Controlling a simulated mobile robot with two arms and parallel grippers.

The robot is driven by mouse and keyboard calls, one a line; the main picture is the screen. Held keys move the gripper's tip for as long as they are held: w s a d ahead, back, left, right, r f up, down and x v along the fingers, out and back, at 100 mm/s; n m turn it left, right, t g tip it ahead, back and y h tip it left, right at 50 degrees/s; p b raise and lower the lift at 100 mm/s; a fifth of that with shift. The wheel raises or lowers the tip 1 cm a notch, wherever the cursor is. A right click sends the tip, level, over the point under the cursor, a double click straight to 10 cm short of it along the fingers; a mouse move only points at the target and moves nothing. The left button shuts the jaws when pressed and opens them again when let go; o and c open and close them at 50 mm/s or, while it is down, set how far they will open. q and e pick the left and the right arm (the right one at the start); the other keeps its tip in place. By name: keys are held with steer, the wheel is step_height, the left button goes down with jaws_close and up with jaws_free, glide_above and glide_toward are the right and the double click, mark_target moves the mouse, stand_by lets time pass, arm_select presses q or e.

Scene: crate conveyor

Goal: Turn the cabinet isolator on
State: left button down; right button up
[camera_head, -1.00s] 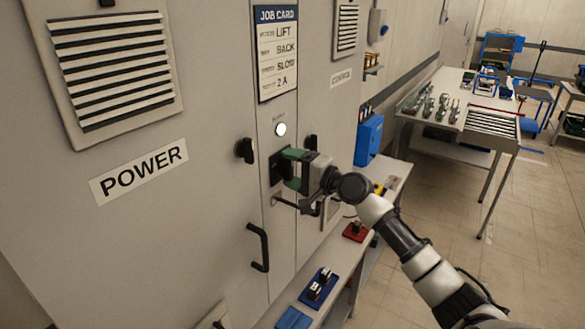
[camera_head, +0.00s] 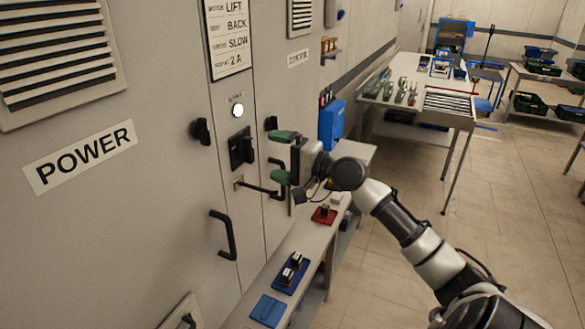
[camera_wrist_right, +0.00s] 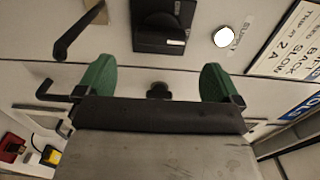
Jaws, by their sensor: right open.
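The isolator (camera_head: 241,148) is a black rotary switch on a square black plate on the cabinet (camera_head: 165,190). In the right wrist view the isolator (camera_wrist_right: 165,20) is at the top, partly cut off; I cannot tell its handle's position for sure. A round lamp (camera_head: 238,110) above it glows white; it also shows in the wrist view (camera_wrist_right: 226,36). My right gripper (camera_head: 276,156), with green fingers, is open and empty, just right of the isolator and apart from it. Its fingers (camera_wrist_right: 157,80) are spread wide in the wrist view. My left gripper is out of view.
Black door knobs (camera_head: 200,131) and a black handle (camera_head: 223,235) stick out from the cabinet. A metal bar (camera_head: 258,188) projects below the isolator. A narrow bench (camera_head: 320,235) with small blocks stands along the right.

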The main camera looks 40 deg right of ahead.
steer(key=b+v, duration=0.1)
steer(key=v, duration=0.3)
stand_by(0.8)
